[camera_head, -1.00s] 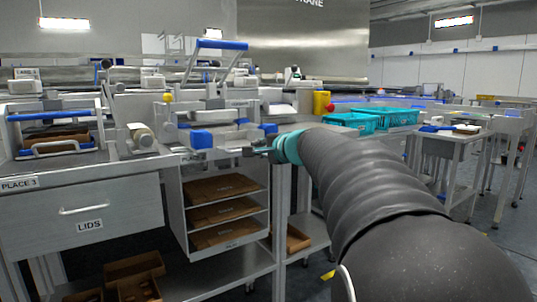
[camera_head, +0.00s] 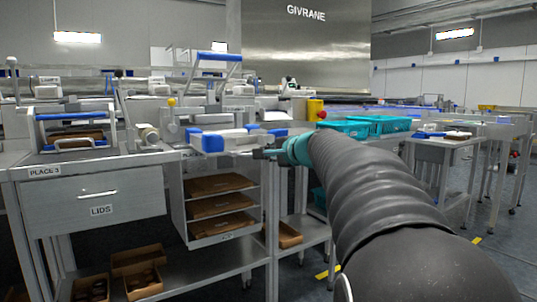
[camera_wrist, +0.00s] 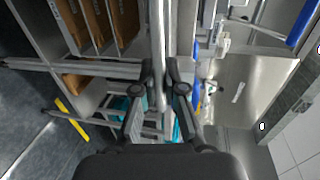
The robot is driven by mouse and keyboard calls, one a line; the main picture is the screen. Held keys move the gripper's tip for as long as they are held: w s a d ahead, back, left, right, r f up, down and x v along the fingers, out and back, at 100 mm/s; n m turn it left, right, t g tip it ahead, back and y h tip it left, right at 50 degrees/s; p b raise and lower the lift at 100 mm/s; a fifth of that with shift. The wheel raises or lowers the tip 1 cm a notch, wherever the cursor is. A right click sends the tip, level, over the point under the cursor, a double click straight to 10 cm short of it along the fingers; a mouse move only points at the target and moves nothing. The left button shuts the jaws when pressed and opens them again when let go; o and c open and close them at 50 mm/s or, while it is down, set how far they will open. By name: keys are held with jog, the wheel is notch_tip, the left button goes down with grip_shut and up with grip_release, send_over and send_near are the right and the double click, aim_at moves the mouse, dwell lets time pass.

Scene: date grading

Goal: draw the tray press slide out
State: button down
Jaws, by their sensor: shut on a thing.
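The tray press (camera_head: 198,108) stands on the bench, with its blue-gripped lever raised. Its slide (camera_head: 234,142) sticks out of the front toward me, with blue blocks at its corners and a pale tray-like part between them. My gripper (camera_head: 263,153) is at the slide's front edge, at the end of my arm. In the wrist view my gripper (camera_wrist: 159,75) is shut on a long metal bar (camera_wrist: 160,30), which looks like the slide's handle. The dark fingers hide the gripped stretch of bar.
Below the press, a shelf rack (camera_head: 263,205) holds brown trays. The LIDS drawer (camera_head: 95,205) is shut on the left. Cardboard boxes (camera_head: 137,262) sit on the low shelf. Teal crates (camera_head: 378,123) stand at the right. Open floor (camera_head: 505,245) lies at the right.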

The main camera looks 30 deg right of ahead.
jog(key=c, duration=1.2)
grip_release()
jog(key=shift+d, duration=0.1)
jog(key=v, duration=1.2)
jog(key=shift+s+f, duration=0.1)
